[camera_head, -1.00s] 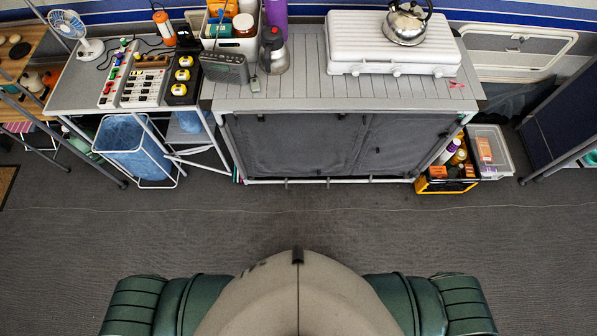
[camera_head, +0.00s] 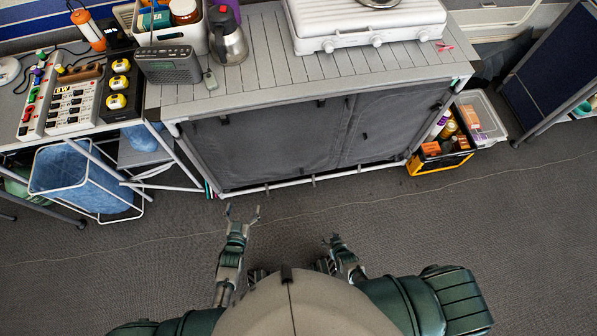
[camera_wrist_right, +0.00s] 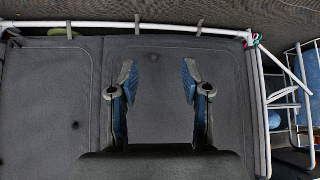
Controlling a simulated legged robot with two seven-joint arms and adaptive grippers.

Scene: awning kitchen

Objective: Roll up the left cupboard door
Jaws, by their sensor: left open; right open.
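The cupboard has a dark grey fabric front under a slatted grey top. Its left door (camera_head: 260,145) hangs down flat and closed beside the right door (camera_head: 395,122). The left door also shows in the right wrist view (camera_wrist_right: 155,60), with the cupboard's white bottom bar at the picture's top. My left gripper (camera_head: 243,212) is open and empty, below and in front of the left door's lower edge. My right gripper (camera_head: 331,240) is open and empty, lower and to the right. In the right wrist view its fingers (camera_wrist_right: 158,75) are spread before the left door.
A blue laundry basket (camera_head: 85,185) in a white frame stands left of the cupboard. A black and yellow crate (camera_head: 440,160) and a clear bin (camera_head: 482,120) stand at its right. A kettle, stove (camera_head: 365,25), jug and radio are on top. The floor in front is clear.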

